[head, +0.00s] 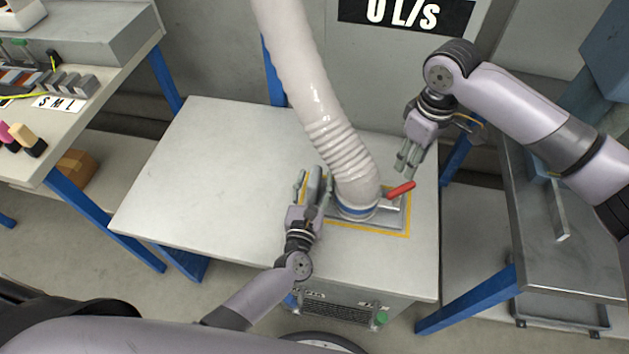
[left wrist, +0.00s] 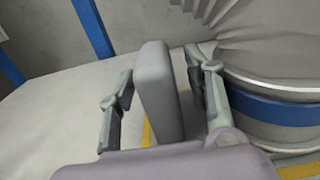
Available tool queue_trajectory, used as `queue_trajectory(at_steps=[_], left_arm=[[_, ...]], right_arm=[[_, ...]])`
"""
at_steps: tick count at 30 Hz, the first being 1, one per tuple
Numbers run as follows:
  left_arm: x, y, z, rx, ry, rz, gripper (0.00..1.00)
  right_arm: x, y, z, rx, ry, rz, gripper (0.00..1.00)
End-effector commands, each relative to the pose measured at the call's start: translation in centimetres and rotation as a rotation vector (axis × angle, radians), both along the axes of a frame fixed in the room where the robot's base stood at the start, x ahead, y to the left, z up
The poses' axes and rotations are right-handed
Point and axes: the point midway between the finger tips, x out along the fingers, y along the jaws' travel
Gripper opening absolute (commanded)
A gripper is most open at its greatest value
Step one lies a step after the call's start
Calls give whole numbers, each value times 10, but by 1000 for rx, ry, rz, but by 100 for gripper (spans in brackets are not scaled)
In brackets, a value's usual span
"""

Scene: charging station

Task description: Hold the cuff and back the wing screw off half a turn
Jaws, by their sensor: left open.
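The cuff (head: 357,212) is a grey ring with a blue band at the foot of the white hose (head: 312,90). Its blue band (left wrist: 275,111) shows large in the left wrist view. A red handle (head: 401,189) sticks out at the cuff's right; I cannot tell if it is the wing screw. My left gripper (head: 313,186) is open at the cuff's left. An upright grey slab (left wrist: 160,92) stands between its fingers, with a gap visible on the left side. My right gripper (head: 408,168) is just above the red handle, apparently not touching it.
The cuff stands on a metal plate framed by yellow tape (head: 372,229) on a white table (head: 215,165). The table's left half is clear. A metal cart (head: 570,240) stands right, a bench with small parts (head: 90,100) left.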

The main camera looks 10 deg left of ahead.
Motion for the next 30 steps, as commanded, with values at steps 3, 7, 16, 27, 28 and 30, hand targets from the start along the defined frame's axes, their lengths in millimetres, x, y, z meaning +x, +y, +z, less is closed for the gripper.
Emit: queue_trajectory(at_steps=[3, 7, 16, 27, 28, 30], left_arm=[[0, 0, 0, 0, 0, 0, 47], [0, 0, 0, 0, 0, 0, 39], [0, 0, 0, 0, -1, 0, 19], [0, 0, 0, 0, -1, 0, 0], [0, 0, 0, 0, -1, 0, 0], [0, 0, 0, 0, 0, 0, 0]], right_arm=[[0, 0, 0, 0, 0, 0, 33], [0, 0, 0, 0, 0, 0, 33], [0, 0, 0, 0, 0, 0, 33], [0, 0, 0, 0, 0, 0, 33], [0, 0, 0, 0, 0, 0, 33], [0, 0, 0, 0, 0, 0, 33]])
